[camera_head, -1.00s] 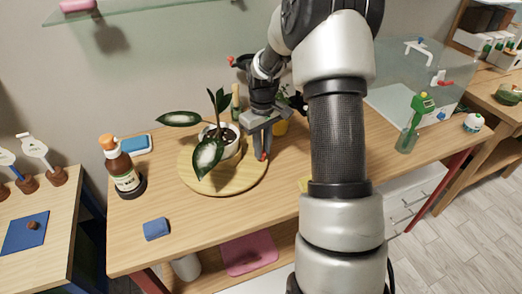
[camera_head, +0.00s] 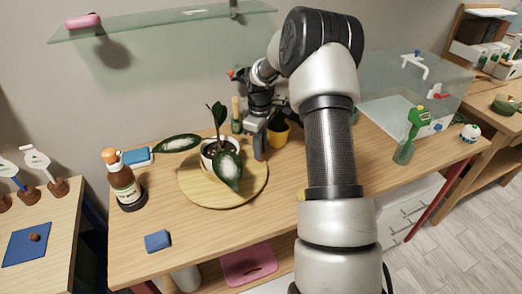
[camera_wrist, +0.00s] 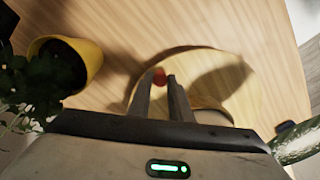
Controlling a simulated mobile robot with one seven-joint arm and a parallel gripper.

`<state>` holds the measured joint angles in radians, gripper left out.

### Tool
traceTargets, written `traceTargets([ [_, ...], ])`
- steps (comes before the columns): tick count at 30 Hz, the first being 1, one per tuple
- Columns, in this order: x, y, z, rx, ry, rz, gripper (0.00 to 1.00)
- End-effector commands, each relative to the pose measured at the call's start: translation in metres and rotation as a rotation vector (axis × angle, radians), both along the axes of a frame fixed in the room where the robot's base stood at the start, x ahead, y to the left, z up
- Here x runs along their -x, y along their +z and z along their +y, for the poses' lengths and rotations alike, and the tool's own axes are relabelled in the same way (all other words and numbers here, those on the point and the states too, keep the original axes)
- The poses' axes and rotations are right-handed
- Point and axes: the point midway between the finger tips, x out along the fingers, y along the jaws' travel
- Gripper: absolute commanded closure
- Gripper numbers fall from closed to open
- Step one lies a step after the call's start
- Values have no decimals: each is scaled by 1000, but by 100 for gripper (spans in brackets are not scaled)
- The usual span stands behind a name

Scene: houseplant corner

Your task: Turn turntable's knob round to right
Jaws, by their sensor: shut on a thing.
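The turntable (camera_head: 205,196) is a round pale wooden disc on the wooden table. A potted plant with large variegated leaves (camera_head: 228,171) stands on it in a white pot (camera_head: 207,153). The turntable also shows, partly, in the wrist view (camera_wrist: 236,98). Its knob (camera_wrist: 160,77) is small and red-orange, near the rim, between my fingertips in the wrist view. My gripper (camera_head: 260,157) reaches down at the turntable's right edge and is shut on the knob. In the head view my fingers hide the knob.
A yellow pot with a plant (camera_head: 279,134) stands close behind my gripper; it shows at left in the wrist view (camera_wrist: 84,62). A brown bottle (camera_head: 122,182) and a blue sponge (camera_head: 158,241) are at left. The front middle of the table is clear.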

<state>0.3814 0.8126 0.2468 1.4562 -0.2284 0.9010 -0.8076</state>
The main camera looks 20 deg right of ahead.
Motion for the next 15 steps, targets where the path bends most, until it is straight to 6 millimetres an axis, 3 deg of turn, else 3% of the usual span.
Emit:
traceTargets([
  [15, -10, 2, 0, 2, 61, -6, 100],
])
